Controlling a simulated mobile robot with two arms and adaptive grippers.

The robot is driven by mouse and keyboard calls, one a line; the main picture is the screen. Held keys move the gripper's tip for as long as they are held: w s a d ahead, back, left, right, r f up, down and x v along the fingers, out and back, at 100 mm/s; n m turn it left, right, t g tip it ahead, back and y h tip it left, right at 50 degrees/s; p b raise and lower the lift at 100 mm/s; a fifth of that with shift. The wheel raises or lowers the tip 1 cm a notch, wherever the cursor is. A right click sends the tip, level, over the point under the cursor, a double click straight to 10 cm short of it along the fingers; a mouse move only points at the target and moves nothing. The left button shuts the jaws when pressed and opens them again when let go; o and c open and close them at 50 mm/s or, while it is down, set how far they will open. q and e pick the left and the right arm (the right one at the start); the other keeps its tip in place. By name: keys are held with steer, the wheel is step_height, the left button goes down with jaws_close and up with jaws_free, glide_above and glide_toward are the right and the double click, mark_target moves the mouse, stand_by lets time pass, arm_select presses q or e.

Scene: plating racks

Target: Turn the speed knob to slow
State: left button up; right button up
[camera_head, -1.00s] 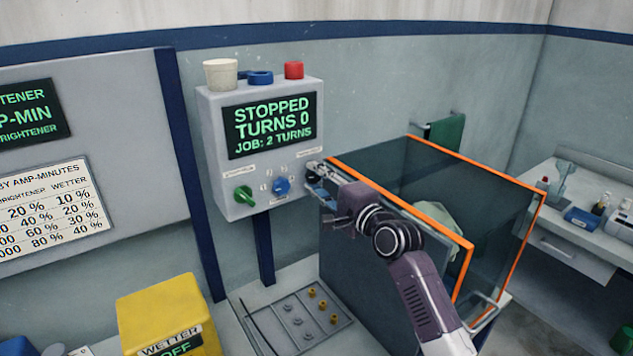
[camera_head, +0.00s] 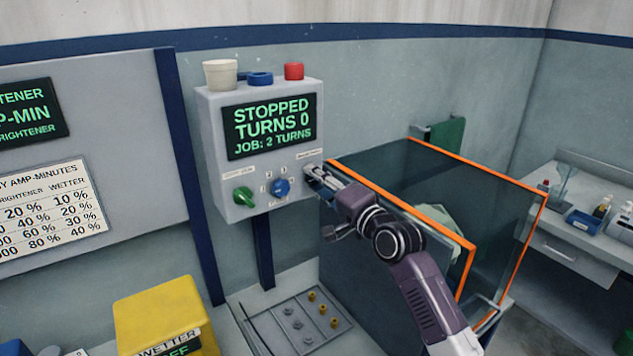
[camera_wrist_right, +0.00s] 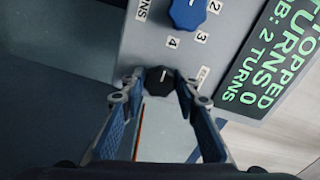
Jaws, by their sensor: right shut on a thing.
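The control box (camera_head: 222,150) hangs on a post, with a screen (camera_head: 270,124) reading "STOPPED, TURNS 0, JOB: 2 TURNS". My right gripper (camera_head: 314,172) is at the right side of its front face. In the right wrist view a black knob (camera_wrist_right: 159,80) with a white mark sits between the fingertips of the right gripper (camera_wrist_right: 157,88), which is shut on it. The blue knob (camera_head: 281,188), ringed by numbers, is beside it and shows in the wrist view (camera_wrist_right: 187,12). A green knob (camera_head: 243,196) is at the left. The label by the black knob is unreadable. My left gripper is out of view.
A glass tank (camera_head: 400,210) with orange edges stands close under my right arm. A yellow box (camera_head: 160,312) stands at lower left.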

steer(key=shift+f, duration=0.1)
steer(key=o, duration=1.2)
steer(key=shift+s+d, duration=0.1)
steer(key=v, duration=1.2)
